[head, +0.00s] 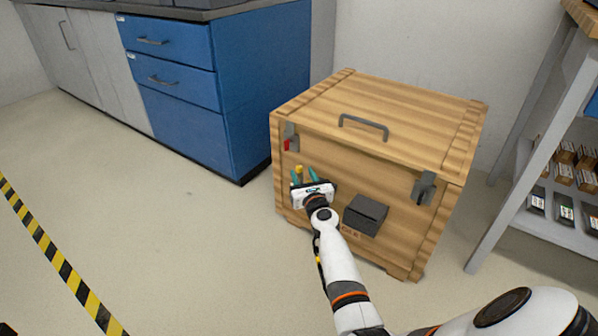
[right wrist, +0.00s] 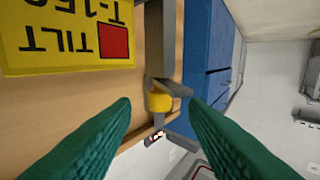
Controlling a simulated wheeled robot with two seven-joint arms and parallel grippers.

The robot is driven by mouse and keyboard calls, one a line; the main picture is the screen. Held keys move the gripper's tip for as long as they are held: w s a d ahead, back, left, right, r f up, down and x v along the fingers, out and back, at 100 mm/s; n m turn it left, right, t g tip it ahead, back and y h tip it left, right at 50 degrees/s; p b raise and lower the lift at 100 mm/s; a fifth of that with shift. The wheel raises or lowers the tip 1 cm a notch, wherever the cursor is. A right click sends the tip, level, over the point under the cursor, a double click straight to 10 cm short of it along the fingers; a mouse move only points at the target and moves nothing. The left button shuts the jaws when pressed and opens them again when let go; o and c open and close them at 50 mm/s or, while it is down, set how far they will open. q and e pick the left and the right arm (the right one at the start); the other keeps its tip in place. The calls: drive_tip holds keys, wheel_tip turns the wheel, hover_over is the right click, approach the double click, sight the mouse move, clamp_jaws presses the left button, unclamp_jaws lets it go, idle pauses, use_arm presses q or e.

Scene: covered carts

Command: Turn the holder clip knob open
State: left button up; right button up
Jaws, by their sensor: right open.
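A yellow knob (right wrist: 159,98) sits by a grey metal bracket (right wrist: 168,45) on the crate's wooden front in the right wrist view. A small yellow spot, probably this knob (head: 298,170), shows just past my fingers in the head view. My right gripper (head: 304,177) is at the left part of the crate's front. Its green fingers are open and spread to either side of the knob in the right wrist view, with no visible contact. How far the fingertips are from the knob is hard to tell. My left gripper is not in view.
The wooden crate (head: 385,98) has a dark lid handle (head: 363,127), a right latch (head: 424,188), a left latch (head: 290,138) and a dark box (head: 365,214). A yellow TILT label (right wrist: 65,35) shows up close. Blue drawers (head: 180,90) stand behind left, a shelf (head: 560,190) right.

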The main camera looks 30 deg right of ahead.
sight(300, 170)
drive_tip(key=shift+b+x, duration=0.7)
drive_tip(key=shift+x, duration=1.45)
drive_tip(key=shift+c, duration=0.4)
clamp_jaws()
